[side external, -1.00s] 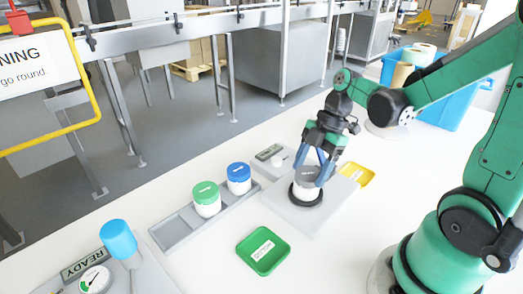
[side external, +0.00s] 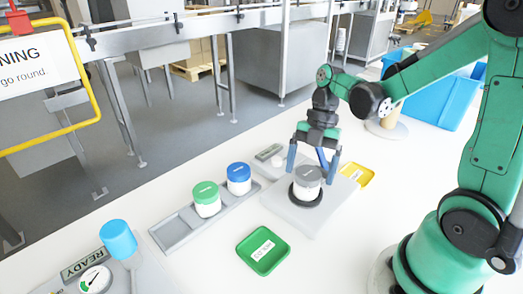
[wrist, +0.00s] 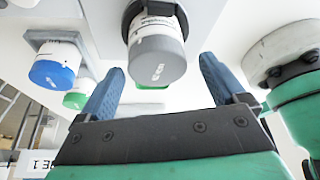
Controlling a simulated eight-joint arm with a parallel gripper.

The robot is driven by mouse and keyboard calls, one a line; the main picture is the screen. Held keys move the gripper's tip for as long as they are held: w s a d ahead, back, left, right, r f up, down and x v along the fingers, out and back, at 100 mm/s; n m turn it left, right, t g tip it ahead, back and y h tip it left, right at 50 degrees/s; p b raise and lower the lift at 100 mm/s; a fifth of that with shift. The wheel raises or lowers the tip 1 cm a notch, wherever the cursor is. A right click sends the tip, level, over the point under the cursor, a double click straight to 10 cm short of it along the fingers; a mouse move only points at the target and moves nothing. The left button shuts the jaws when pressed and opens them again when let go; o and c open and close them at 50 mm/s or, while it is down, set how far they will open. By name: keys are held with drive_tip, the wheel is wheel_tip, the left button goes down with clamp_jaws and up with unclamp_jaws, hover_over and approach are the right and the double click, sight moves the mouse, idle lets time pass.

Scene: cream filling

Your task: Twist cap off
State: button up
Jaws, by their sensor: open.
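A white jar with a grey cap (side external: 308,175) stands upright in a black ring (side external: 305,196) on a light grey plate. The cap is on the jar. My gripper (side external: 309,169) is open just above the cap, with its blue fingers spread to either side of it. The wrist view shows the grey cap (wrist: 157,60) ahead, between the two open fingers (wrist: 162,72). Nothing is held.
A grey tray (side external: 173,231) holds a green-capped jar (side external: 206,199) and a blue-capped jar (side external: 238,179). A green dish (side external: 263,250) lies in front and a yellow dish (side external: 357,174) to the right. A blue-topped post (side external: 118,240) and READY panel stand front left.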

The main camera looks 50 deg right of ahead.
drive_tip(key=m+t, duration=0.1)
drive_tip(key=m, duration=0.3)
drive_tip(key=shift+s+t, duration=0.15)
drive_tip(key=shift+t, duration=0.25)
drive_tip(key=shift+m, duration=0.8)
drive_tip(key=m+t, duration=0.1)
drive_tip(key=m, duration=0.1)
drive_tip(key=shift+a+m, duration=0.1)
drive_tip(key=shift+m, duration=0.3)
drive_tip(key=m+t+h, duration=0.1)
drive_tip(key=m, duration=0.2)
drive_tip(key=shift+s+a+m+t, duration=0.1)
drive_tip(key=shift+m+t, duration=0.5)
drive_tip(key=shift+m, duration=0.5)
drive_tip(key=m+h, duration=0.1)
drive_tip(key=m, duration=0.2)
drive_tip(key=shift+m+t+h, duration=0.3)
